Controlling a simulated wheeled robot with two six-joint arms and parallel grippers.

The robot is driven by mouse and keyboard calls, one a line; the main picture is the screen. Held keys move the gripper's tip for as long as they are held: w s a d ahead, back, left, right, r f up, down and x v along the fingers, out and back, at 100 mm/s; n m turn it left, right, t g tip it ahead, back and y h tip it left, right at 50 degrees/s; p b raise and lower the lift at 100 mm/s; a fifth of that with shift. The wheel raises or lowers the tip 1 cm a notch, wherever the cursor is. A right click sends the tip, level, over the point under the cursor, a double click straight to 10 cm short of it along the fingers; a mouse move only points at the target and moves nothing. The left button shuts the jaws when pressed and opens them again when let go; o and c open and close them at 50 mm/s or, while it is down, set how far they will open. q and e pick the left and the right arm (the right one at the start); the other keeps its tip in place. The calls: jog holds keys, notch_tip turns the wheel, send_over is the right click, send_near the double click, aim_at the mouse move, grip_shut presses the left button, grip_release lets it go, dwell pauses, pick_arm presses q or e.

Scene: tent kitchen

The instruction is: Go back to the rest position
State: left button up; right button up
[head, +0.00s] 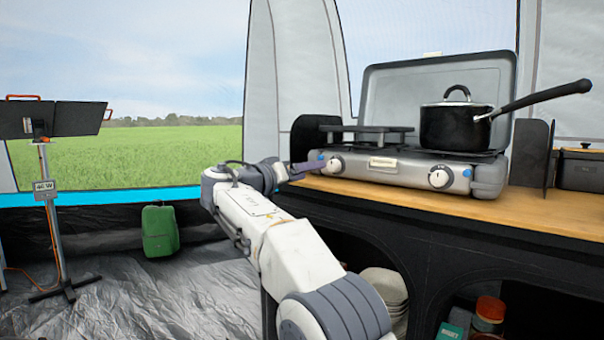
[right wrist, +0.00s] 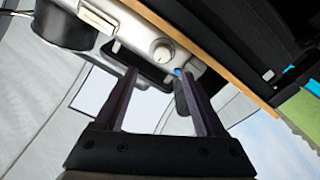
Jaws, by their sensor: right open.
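My right gripper (head: 306,168) is at the left front corner of the wooden counter, close to the left end of the camping stove (head: 405,170). In the right wrist view my right gripper (right wrist: 158,100) has its two dark fingers apart with nothing between them. The stove's front and a white knob (right wrist: 162,52) show beyond the fingertips. I cannot tell whether a finger touches the stove. My left gripper is not in view.
A black lidded pot (head: 458,126) stands on the stove's right burner. The wooden counter (head: 450,200) has open shelves below with plates (head: 385,285). The floor between is clear.

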jog(key=shift+s+a, duration=0.25)
jog(key=shift+a, duration=0.15)
jog(key=shift+a+f, duration=0.1)
